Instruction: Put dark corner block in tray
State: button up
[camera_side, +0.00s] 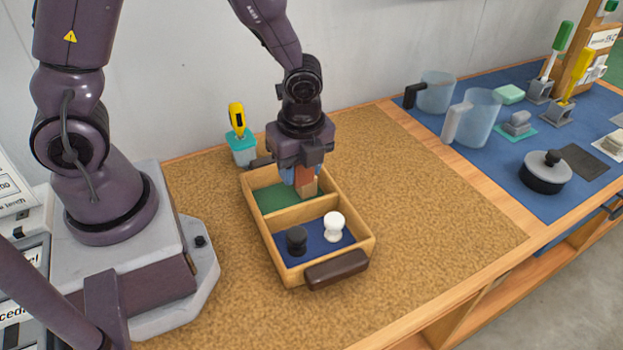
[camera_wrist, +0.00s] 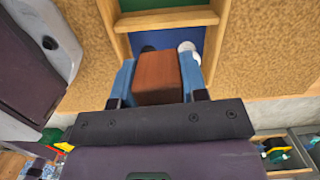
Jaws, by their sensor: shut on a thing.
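My gripper (camera_side: 304,180) is shut on a reddish-brown block (camera_wrist: 158,78), with a blue finger on either side. The block (camera_side: 303,177) also shows in the side view, partly covered by my gripper, with a lighter wood-coloured face low at its right. The wooden tray (camera_side: 262,235) has a green-floored far compartment and a blue-floored near one. My gripper is over the far compartment in the side view. I cannot tell whether the block touches the tray. The tray (camera_wrist: 120,45) also shows in the wrist view, partly hidden by the block.
A black knob (camera_side: 296,240) and a white knob (camera_side: 333,226) stand in the blue compartment. A dark handle (camera_side: 337,269) is on the tray's near side. A teal holder (camera_side: 243,148) with a yellow tool stands behind. Clear jugs (camera_side: 473,117) stand right; cork between is clear.

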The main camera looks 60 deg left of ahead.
aim_at(270, 203)
jog(key=s+a+f+n+g, duration=0.1)
jog(key=s+a+f+n, duration=0.2)
jog(key=a+n, duration=0.45)
jog(key=shift+f+n+h, duration=0.2)
jog(key=shift+f+n, duration=1.1)
jog(key=shift+f, duration=0.85)
jog(key=shift+f+n+h, duration=0.2)
jog(key=shift+f+n, duration=1.05)
jog(key=shift+f, duration=0.85)
jog(key=shift+f, duration=0.15)
jog(key=o, duration=1)
